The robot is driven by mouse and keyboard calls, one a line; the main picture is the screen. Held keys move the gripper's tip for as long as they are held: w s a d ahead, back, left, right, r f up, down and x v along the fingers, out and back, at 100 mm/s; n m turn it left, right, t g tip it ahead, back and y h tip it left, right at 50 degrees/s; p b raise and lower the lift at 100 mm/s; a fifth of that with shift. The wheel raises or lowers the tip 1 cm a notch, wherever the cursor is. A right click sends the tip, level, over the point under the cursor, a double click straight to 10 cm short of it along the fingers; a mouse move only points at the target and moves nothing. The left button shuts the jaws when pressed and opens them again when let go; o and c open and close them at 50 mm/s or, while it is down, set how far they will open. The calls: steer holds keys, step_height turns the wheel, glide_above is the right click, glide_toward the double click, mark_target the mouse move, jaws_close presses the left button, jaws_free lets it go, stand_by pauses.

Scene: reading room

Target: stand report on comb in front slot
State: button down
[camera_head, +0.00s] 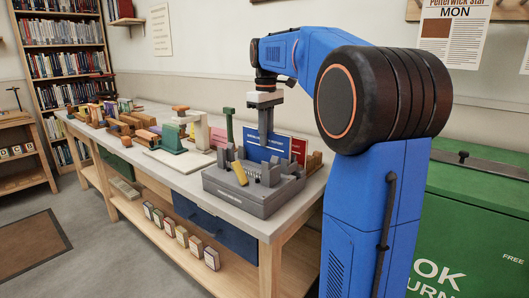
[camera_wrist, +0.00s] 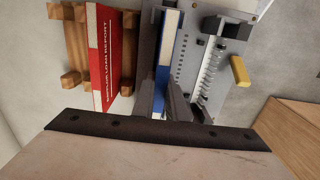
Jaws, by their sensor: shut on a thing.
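My gripper (camera_head: 266,138) points down and is shut on a blue report (camera_head: 256,150), which it holds upright. In the wrist view the fingers (camera_wrist: 164,102) close on the blue report (camera_wrist: 162,80), whose pale page edges face the camera. The grey binding machine (camera_head: 262,203) stands on the bench just in front of the report. The machine (camera_wrist: 228,12) shows to the right of the report in the wrist view, with a pale toothed comb (camera_wrist: 206,75) along its slot. The report's lower edge is hidden, so I cannot tell whether it touches anything.
A red report (camera_wrist: 104,50) stands in a wooden rack (camera_wrist: 68,60) left of the blue one; it also shows in the head view (camera_head: 299,150). The machine has a yellow handle (camera_wrist: 240,71). A green-and-white press (camera_head: 172,140) and several wooden items crowd the bench (camera_head: 277,226) further left.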

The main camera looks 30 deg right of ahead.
steer(key=shift+r, duration=4.2)
